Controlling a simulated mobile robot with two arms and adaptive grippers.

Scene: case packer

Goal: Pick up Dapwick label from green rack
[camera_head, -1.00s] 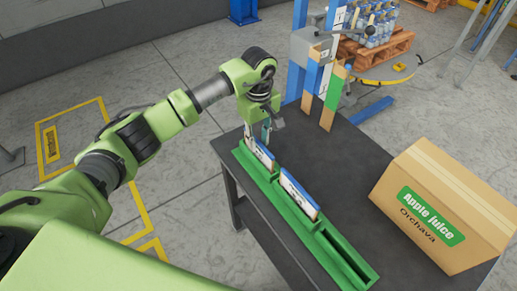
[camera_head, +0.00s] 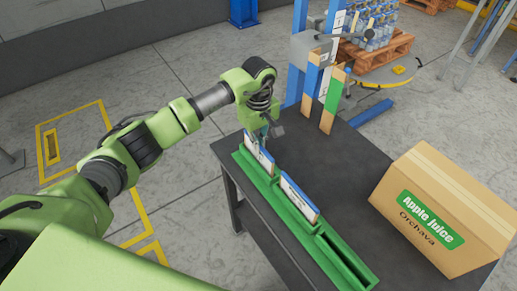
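The green rack (camera_head: 335,255) lies along the left edge of the dark table. Two white labels with blue edges stand in its slots: a far label (camera_head: 252,148) and a nearer label (camera_head: 299,200). Their print is too small to read, so I cannot tell which one is Dapwick. My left gripper (camera_head: 263,140) points down at the far label, with its fingertips at the label's upper edge. The fingers are small and overlap the label, so I cannot tell whether they are shut on it. My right gripper is not in view.
A cardboard Apple juice box (camera_head: 450,205) stands on the right of the dark table (camera_head: 335,180). Posts and wooden boards (camera_head: 328,105) rise at the table's far end. A pallet of bottles (camera_head: 375,50) stands behind. The table's middle is clear.

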